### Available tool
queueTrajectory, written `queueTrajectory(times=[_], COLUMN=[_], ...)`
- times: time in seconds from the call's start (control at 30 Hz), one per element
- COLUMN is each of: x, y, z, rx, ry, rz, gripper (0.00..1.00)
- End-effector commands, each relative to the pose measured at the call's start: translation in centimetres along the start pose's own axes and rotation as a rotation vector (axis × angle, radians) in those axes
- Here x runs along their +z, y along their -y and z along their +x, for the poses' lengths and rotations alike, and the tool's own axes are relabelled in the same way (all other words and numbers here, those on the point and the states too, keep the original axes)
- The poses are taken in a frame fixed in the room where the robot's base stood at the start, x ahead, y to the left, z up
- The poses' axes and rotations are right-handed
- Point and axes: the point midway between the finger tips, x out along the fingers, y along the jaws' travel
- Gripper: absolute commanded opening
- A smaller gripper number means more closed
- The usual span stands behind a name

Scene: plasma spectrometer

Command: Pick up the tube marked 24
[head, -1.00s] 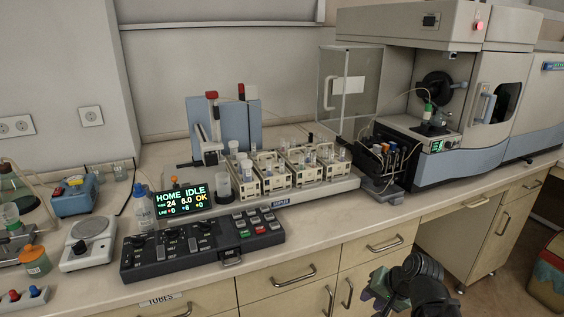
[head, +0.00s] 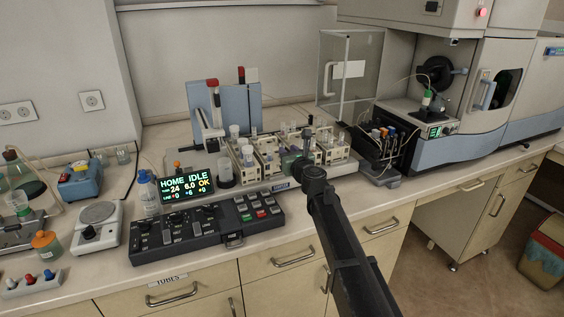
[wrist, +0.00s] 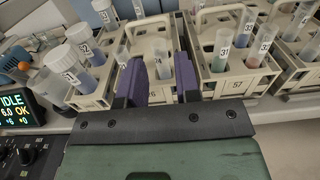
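Several white racks of labelled tubes stand on the bench unit. No tube marked 24 is legible; several tube labels are hidden or too small. My gripper (wrist: 158,82) is open, with two purple fingers apart in front of the middle rack (wrist: 158,46). Nothing is visibly held. In the head view my gripper (head: 292,163) is over the front of the racks, partly hidden by my arm.
A display (head: 186,189) showing "24 6.0 OK" stands left of the racks, with a black control panel (head: 206,226) in front. A blue upright unit (head: 236,108) stands behind the racks. A clear screen (head: 348,75) and a black tube holder (head: 382,150) are to the right.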

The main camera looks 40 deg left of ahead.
Motion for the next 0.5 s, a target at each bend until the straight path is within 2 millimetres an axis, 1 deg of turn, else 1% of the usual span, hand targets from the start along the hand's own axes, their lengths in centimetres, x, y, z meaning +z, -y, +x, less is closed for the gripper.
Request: queueTrajectory(times=[0.1,0.17,0.3,0.4,0.5], x=[0.0,-0.1,-0.2,-0.1,-0.1], y=[0.0,0.0,-0.1,-0.1,-0.1], z=[0.2,0.9,3.6,5.1,5.3], rx=[0.000,0.000,0.000,0.000,0.000], ry=[0.000,0.000,0.000,0.000,0.000], rz=[-0.001,-0.001,-0.001,-0.002,-0.002], gripper=[0.30,0.30,0.30,0.30,0.30])
